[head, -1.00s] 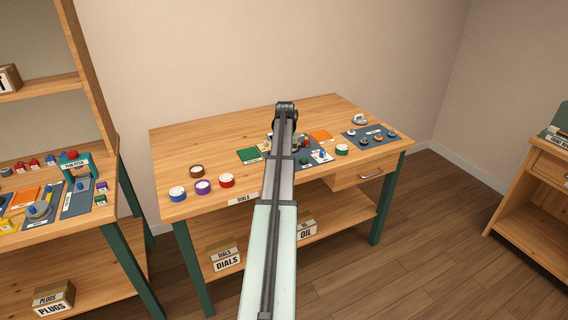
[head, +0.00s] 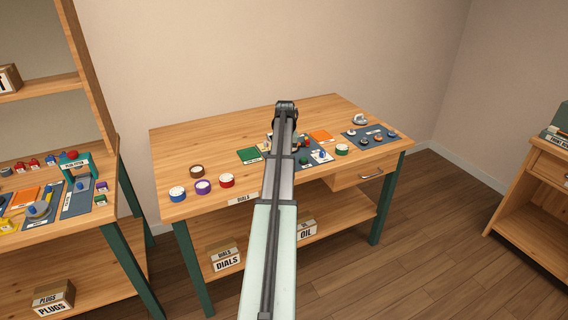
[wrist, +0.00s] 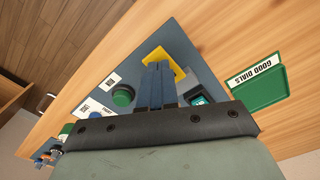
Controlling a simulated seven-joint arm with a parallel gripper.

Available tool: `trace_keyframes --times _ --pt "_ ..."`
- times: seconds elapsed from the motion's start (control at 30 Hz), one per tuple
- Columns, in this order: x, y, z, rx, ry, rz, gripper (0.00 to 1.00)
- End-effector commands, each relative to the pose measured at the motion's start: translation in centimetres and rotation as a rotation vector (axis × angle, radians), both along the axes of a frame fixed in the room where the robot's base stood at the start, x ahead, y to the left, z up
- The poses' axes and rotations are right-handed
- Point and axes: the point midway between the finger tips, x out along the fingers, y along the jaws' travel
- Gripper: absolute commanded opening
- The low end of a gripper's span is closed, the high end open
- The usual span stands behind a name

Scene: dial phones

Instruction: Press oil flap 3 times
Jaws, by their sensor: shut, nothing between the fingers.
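In the wrist view, my gripper (wrist: 158,68) is shut and empty. Its fingertips overlap a yellow plate (wrist: 178,64) on a blue-grey panel (wrist: 140,62); I cannot tell whether they touch it. A green round knob (wrist: 123,96) is on the panel to the left of the fingers. A dark block with a teal face (wrist: 200,99) is to their right, partly hidden by the gripper body. I cannot make out which part is the oil flap. In the head view my arm hides the fingertips and part of the panel.
A green tray (wrist: 262,91) labelled GOOD DIALS lies right of the panel. In the head view, blue (head: 178,193), purple (head: 203,187) and red (head: 227,180) round containers stand at the table's left front. The wooden table (head: 215,140) is clear at the back left.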

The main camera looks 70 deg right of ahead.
Motion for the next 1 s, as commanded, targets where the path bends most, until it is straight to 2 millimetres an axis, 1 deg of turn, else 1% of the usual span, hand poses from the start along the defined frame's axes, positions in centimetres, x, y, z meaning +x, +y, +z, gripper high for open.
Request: trace_keyframes --times 0.7,1.0 --pt "0.0 0.0 4.6 0.000 0.000 0.000 0.00" --pt "0.0 0.0 4.9 0.000 0.000 0.000 0.00"
